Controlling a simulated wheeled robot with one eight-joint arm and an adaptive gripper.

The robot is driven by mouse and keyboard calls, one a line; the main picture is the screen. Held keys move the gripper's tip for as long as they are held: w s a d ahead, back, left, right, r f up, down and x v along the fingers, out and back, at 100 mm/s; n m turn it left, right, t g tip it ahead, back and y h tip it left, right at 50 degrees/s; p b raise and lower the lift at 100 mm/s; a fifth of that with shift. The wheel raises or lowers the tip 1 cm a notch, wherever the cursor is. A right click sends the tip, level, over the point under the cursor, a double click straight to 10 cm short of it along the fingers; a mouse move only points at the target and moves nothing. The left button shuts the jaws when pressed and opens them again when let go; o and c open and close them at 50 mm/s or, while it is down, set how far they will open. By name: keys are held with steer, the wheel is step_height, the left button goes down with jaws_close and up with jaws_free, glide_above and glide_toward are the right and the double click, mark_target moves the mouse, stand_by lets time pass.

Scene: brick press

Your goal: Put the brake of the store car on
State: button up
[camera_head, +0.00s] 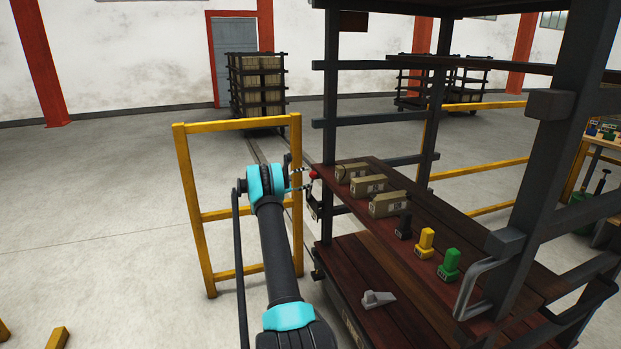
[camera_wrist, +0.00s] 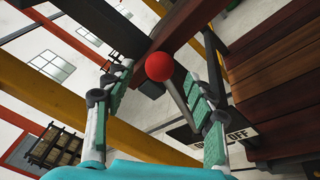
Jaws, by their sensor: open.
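The brake lever has a red ball knob (camera_head: 313,174) and stands at the near left end of the store car (camera_head: 425,215). In the wrist view the red knob (camera_wrist: 159,66) sits between the fingertips, on a thin grey shaft (camera_wrist: 177,103). A label plate (camera_wrist: 238,133) by the lever's foot reads OFF on the right; its left part is mostly hidden by a finger. My gripper (camera_head: 299,178) is open, with its fingers (camera_wrist: 157,74) on either side of the knob. I cannot tell whether they touch it.
A yellow guard frame (camera_head: 238,208) stands just left of my arm. The car's shelf holds several boxed bricks (camera_head: 368,186) and black, yellow and green items (camera_head: 425,243). A grey wedge (camera_head: 378,298) lies on the lower deck. Loaded racks (camera_head: 257,85) stand behind.

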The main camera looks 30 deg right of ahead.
mark_target(311, 176)
steer(key=shift+d, duration=1.75)
jaws_close()
